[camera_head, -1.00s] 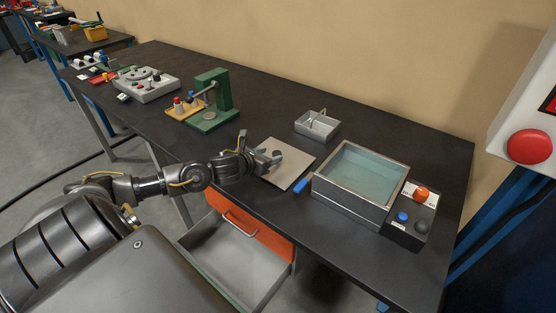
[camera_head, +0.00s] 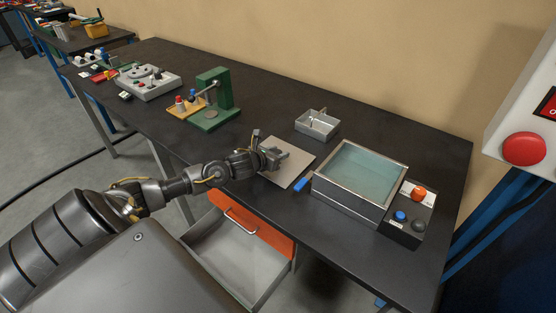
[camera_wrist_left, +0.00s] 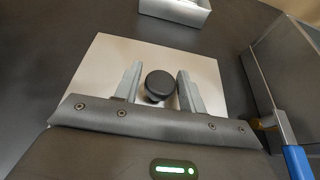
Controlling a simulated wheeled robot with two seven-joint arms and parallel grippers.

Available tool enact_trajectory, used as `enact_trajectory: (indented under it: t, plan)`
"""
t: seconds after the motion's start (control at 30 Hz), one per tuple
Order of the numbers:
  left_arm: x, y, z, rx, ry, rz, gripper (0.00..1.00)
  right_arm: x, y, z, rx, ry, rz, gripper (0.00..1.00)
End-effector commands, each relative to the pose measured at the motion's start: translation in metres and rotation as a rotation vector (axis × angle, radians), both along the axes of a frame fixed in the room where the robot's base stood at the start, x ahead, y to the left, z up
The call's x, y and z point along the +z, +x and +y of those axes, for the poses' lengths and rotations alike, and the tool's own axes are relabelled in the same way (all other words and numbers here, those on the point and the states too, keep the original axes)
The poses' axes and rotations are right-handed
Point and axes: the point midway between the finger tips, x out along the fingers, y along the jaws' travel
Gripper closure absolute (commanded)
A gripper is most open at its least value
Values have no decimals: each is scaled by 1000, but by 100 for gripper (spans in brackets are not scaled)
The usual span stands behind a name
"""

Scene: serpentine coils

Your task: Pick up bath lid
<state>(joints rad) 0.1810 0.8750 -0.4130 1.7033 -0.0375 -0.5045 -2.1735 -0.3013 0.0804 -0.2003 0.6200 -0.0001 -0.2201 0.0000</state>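The bath lid (camera_head: 292,168) is a flat, light grey square plate lying on the dark bench, left of the open bath (camera_head: 361,178). In the left wrist view the lid (camera_wrist_left: 204,75) has a round black knob (camera_wrist_left: 159,84) at its middle. My left gripper (camera_head: 275,155) is over the lid. In the left wrist view its fingers (camera_wrist_left: 157,88) are open, one on each side of the knob, with a visible gap on both sides. I cannot tell how high the fingertips are relative to the knob. My right gripper is not in view.
A blue handle (camera_head: 301,185) sticks out left of the bath. A control box (camera_head: 406,221) with knobs stands right of the bath. A small metal tray (camera_head: 317,124) lies behind the lid. A green press (camera_head: 214,103) stands farther left. An open drawer (camera_head: 236,264) is below the bench.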

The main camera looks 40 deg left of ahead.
Motion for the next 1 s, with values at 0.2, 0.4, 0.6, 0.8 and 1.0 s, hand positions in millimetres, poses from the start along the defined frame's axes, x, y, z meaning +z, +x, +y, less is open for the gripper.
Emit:
enact_trajectory:
  t: [0.2, 0.4, 0.6, 0.8, 1.0]
  plan:
    - [0, 0, 0, 0, 0, 0, 89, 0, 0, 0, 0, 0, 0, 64]
    - [1, 0, 0, 0, -1, -3, 100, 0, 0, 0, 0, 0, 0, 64]
    - [4, 1, 0, 0, 0, -3, 100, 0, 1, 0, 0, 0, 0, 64]
    - [20, 1, 0, -1, 1, -6, 100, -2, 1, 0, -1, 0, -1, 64]
    - [57, -18, 16, -2, 11, -4, 100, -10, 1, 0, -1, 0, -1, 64]
